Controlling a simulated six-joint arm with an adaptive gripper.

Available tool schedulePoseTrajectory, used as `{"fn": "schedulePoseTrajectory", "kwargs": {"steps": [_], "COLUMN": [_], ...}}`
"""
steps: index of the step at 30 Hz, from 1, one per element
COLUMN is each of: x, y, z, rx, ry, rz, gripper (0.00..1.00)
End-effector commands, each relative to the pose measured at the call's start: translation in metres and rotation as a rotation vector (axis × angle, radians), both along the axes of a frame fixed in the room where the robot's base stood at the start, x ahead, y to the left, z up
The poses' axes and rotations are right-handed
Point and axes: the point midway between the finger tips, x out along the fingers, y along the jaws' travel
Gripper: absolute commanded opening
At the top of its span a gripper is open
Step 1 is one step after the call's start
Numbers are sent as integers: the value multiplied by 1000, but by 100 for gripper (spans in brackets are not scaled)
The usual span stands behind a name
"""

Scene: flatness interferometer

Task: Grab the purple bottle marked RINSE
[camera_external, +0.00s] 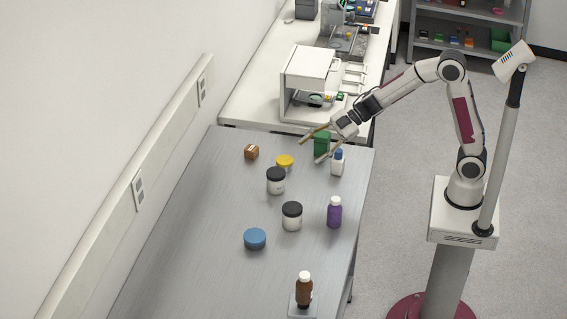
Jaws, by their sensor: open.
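A purple bottle (334,214) with a white cap stands upright on the grey metal table, near its right edge. Its label is too small to read. My gripper (311,148) is open and empty above the far part of the table. It is beyond the purple bottle, up and slightly left of it in the picture, and apart from it. A green object (321,145) shows partly behind the fingers.
A white bottle with a blue cap (338,164) stands between gripper and purple bottle. Black-lidded jars (292,217), a yellow lid (285,160), a brown box (251,152), a blue puck (255,239) and a brown bottle (304,291) share the table (200,240). A white instrument (310,72) stands behind.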

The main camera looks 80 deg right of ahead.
Motion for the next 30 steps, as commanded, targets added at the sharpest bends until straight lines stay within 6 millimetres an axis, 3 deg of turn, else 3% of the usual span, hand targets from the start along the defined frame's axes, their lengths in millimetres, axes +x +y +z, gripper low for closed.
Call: {"fn": "schedulePoseTrajectory", "kwargs": {"steps": [8, 16, 22, 30], "x": [-28, -79, -107, -116], "y": [46, 72, 77, 78], "z": [-53, -95, -111, -114], "rx": [82, 185, 238, 253], "ry": [110, 260, 344, 369], "rz": [280, 539, 656, 688], "gripper": [55, 55, 55, 55]}}
